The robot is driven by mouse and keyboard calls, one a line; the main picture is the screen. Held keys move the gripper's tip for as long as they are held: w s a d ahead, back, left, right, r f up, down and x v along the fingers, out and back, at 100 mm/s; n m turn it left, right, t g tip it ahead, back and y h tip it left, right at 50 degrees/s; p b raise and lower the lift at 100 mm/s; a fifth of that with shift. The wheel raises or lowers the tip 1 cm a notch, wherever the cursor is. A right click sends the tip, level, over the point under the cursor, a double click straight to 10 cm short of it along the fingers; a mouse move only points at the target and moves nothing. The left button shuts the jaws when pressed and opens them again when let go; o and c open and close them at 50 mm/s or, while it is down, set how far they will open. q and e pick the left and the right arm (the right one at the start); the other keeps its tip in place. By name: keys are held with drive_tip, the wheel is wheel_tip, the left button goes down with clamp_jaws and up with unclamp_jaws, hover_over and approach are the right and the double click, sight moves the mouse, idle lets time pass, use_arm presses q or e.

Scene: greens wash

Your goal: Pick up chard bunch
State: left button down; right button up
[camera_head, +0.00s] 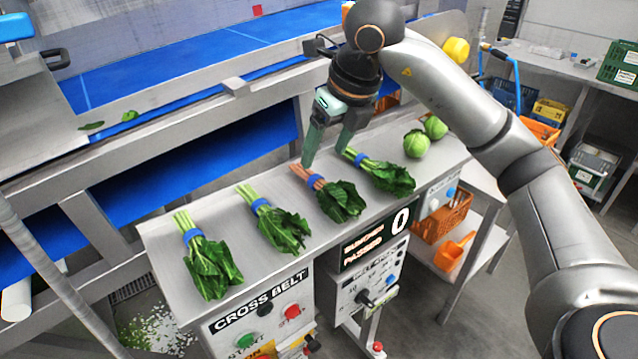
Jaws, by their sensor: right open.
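Several banded leafy bunches lie in a row on a steel ledge (160,236). The bunch with pinkish-red stems and dark green leaves, which looks like the chard bunch (342,200), has a blue band and is third from the left. My right gripper (326,160) is open and empty, pointing down just behind this bunch's stem end. One fingertip is near the red stems, the other near the green stems of the bunch to the right. I cannot tell whether either touches. My left gripper is not in view.
Green-stemmed bunches lie on both sides: far left (210,266), second (280,226) and right (386,176). Two round green heads (416,143) sit at the ledge's right end. A blue conveyor belt (180,72) runs behind. A control panel (372,270) hangs below the front edge.

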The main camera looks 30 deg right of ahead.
sight(316, 175)
drive_tip(key=p+x, duration=0.1)
drive_tip(key=x, duration=0.6)
drive_tip(key=shift+f, duration=0.3)
drive_tip(key=shift+c, duration=0.3)
clamp_jaws()
